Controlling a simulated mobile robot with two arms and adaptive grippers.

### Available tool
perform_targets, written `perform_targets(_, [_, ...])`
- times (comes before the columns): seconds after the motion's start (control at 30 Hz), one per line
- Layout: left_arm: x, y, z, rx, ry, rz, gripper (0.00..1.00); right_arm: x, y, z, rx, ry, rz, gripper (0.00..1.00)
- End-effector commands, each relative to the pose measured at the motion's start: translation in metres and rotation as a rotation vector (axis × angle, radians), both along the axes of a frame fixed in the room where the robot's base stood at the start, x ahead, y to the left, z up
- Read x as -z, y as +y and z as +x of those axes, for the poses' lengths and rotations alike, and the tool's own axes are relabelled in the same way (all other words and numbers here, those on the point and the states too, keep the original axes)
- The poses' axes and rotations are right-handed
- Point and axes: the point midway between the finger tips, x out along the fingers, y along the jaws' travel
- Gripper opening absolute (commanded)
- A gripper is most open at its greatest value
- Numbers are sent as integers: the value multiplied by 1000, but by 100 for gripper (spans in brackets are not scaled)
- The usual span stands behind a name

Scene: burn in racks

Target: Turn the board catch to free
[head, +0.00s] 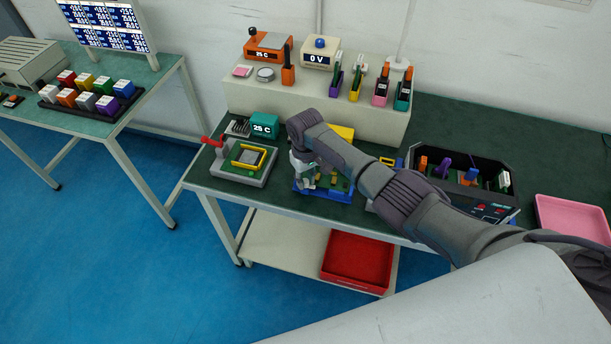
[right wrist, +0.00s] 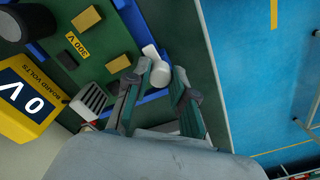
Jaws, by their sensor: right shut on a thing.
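In the head view this blue fixture (head: 345,195) is on the bench, partly hidden by my right arm. The white catch (right wrist: 151,50) is at the board's edge by the bench side, its rounded end between my fingers. My right gripper (right wrist: 162,73) is shut on it. In the head view my right gripper (head: 303,180) is over the left side of the fixture. My left gripper is not in view.
A yellow "0 V" board volts meter (right wrist: 30,100) stands close to the fixture. A grey fixture with a red lever (head: 240,165) is to the left. A black bin of boards (head: 440,183) and a pink tray (head: 570,225) are to the right. A red tray (head: 357,262) is on the shelf below.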

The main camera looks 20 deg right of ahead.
Motion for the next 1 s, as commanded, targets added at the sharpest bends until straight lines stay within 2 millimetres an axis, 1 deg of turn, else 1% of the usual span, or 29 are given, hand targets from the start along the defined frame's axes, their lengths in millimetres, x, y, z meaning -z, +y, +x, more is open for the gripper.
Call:
perform_targets(0.2, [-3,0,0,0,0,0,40,-2,1,2,41,-5,2,0])
perform_targets(0.63, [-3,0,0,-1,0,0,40,-2,0,2,47,-7,2,0])
perform_targets(0.67, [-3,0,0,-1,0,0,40,-2,0,2,47,-7,2,29])
perform_targets(0.7, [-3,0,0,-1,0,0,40,-2,0,2,47,-7,2,36])
perform_targets(0.77, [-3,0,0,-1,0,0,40,-2,0,2,47,-6,1,46])
perform_targets(0.8, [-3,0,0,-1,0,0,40,-1,0,2,47,-5,1,49])
perform_targets(1.0, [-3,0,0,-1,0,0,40,-1,0,1,47,-3,1,49])
